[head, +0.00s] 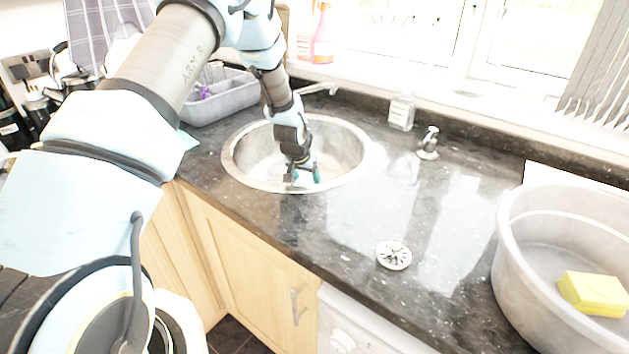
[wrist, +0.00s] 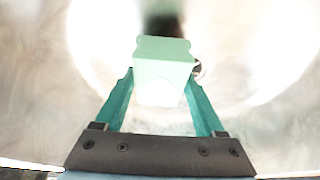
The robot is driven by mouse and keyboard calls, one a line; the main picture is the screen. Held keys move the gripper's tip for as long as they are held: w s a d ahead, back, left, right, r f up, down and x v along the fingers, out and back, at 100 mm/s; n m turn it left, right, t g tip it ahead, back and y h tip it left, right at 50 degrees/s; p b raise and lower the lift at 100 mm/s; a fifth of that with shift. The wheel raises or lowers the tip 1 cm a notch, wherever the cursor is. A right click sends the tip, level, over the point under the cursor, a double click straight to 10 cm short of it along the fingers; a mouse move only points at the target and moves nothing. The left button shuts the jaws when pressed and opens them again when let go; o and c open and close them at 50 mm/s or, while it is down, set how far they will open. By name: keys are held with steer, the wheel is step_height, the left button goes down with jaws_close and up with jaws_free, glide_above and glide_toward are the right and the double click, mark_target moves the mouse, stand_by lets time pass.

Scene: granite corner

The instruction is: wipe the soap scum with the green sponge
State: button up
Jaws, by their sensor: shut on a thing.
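My gripper (head: 303,177) reaches down into the round steel sink bowl (head: 346,150), near its front rim. In the wrist view, the teal fingers of my gripper (wrist: 162,84) are closed on a pale green block, the green sponge (wrist: 163,66). In the head view the sponge is mostly hidden by the fingers and cannot be told apart from them. Whether the sponge touches the bowl is unclear. The soap scum cannot be made out; glare washes out the bowl in both views.
A grey basin (head: 530,262) with a yellow sponge (head: 594,292) stands at the right. A grey dish tub (head: 228,98) sits behind the sink at left. A clear bottle (head: 402,112), a tap (head: 428,143) and a drain strainer (head: 393,255) are on the dark counter (head: 350,222).

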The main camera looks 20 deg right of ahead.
steer(key=shift+w+d+r+b, duration=0.15)
steer(key=shift+w+d, duration=0.15)
steer(key=shift+d, duration=0.25)
steer(key=shift+w+d+r+b, duration=0.15)
steer(key=shift+w+d, duration=0.1)
steer(key=shift+d, duration=0.25)
steer(key=shift+s+d+r, duration=0.1)
steer(key=shift+s+d, duration=0.35)
steer(key=shift+s, duration=0.4)
steer(key=shift+s+d+r, duration=0.1)
steer(key=shift+s+d, duration=0.35)
steer(key=shift+s, duration=0.45)
steer(key=shift+s+d+r, duration=0.1)
steer(key=shift+s+d, duration=0.35)
steer(key=shift+s, duration=0.4)
steer(key=shift+s+d, duration=0.3)
steer(key=shift+s, duration=0.35)
steer(key=shift+s+d, duration=0.3)
steer(key=shift+s, duration=0.3)
steer(key=shift+s+d+f+b, duration=0.1)
steer(key=shift+s+f+b, duration=0.2)
steer(key=shift+s, duration=0.15)
steer(key=shift+r, duration=0.15)
step_height(320, 180, up, 6)
steer(key=p, duration=0.3)
steer(key=shift+w+r, duration=0.15)
steer(key=shift+r, duration=0.05)
